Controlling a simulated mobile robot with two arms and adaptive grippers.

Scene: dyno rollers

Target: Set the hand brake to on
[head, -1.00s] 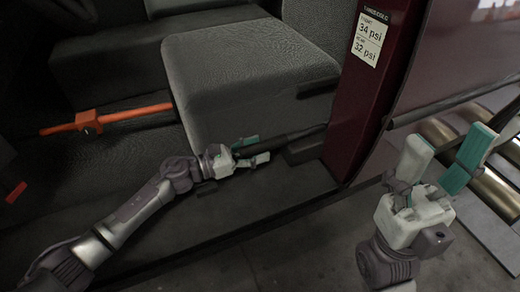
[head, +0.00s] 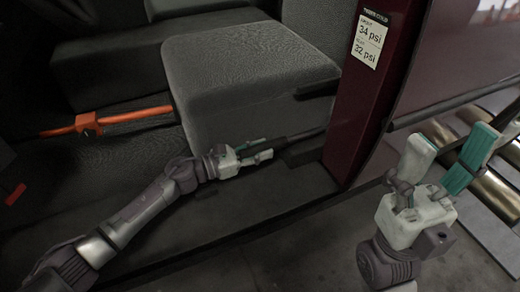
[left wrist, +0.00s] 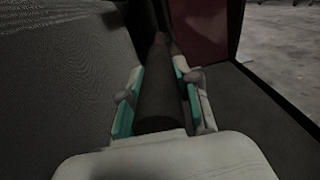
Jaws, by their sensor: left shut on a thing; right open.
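The hand brake is a dark lever (head: 292,138) lying low beside the seat, its far end near the maroon door pillar. In the left wrist view its dark grip (left wrist: 160,100) runs lengthwise between the teal finger pads. My left gripper (head: 264,149) is shut on the lever's near end, one finger on each side; the fingers also show in the left wrist view (left wrist: 159,76). The lever looks low and nearly level; its pivot is hard to make out. My right gripper (head: 449,152) is open and empty, outside the vehicle at the right.
A grey seat (head: 245,65) stands just behind the lever. The maroon pillar (head: 355,105) with a tyre pressure label (head: 369,41) is at its right. An orange bar (head: 110,119) lies at the left. Metal rollers (head: 490,180) are at the far right.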

